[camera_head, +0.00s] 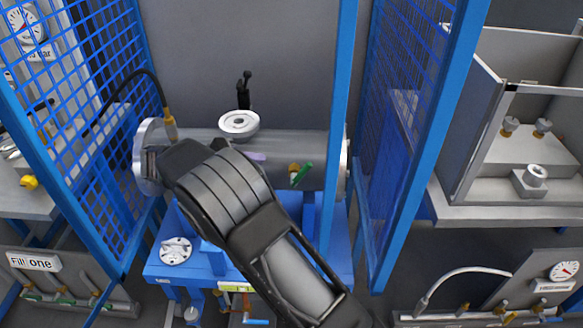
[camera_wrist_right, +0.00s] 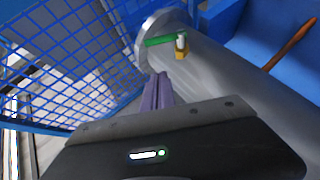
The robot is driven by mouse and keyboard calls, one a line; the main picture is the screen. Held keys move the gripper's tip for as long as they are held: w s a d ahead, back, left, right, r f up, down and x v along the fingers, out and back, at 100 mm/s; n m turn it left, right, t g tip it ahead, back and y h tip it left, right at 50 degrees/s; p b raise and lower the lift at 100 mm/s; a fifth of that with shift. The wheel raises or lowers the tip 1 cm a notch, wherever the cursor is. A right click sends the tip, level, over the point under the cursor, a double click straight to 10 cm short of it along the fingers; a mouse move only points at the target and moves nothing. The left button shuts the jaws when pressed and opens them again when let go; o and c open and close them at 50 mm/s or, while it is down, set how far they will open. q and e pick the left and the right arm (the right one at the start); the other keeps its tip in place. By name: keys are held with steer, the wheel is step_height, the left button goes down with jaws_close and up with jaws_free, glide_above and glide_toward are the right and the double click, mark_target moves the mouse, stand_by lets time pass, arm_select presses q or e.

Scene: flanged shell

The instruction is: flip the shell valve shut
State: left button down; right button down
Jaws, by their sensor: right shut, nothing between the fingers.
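The grey cylindrical shell (camera_head: 225,140) lies across the blue stand. Its small valve has a brass body (camera_head: 293,170) and a green handle (camera_head: 302,175), which slants up to the right in the head view. In the right wrist view the green handle (camera_wrist_right: 163,40) reaches left from the brass body (camera_wrist_right: 182,52), near the shell's end flange (camera_wrist_right: 150,50). My right gripper (camera_head: 258,157) is shut and empty, its purple fingers pointing towards the valve from the left. The fingertips (camera_wrist_right: 163,78) appear apart from the handle. My left gripper is out of view.
A round white flange (camera_head: 239,124) sits on top of the shell. A hose with a brass fitting (camera_head: 169,126) joins its left end. Blue mesh panels (camera_head: 400,110) and a blue post (camera_head: 339,120) flank the stand. A white disc part (camera_head: 175,250) lies on the blue stand (camera_head: 160,268).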

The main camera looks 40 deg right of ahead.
glide_above(292, 183)
steer(key=w+a, duration=0.2)
steer(key=w, duration=0.1)
step_height(292, 183, down, 3)
steer(key=shift+s+d+f, duration=0.5)
steer(key=shift+s+f, duration=0.1)
steer(key=shift+s, duration=0.15)
steer(key=shift+s+d+f, duration=0.45)
steer(key=shift+s+f, duration=0.15)
steer(key=shift+s, duration=0.15)
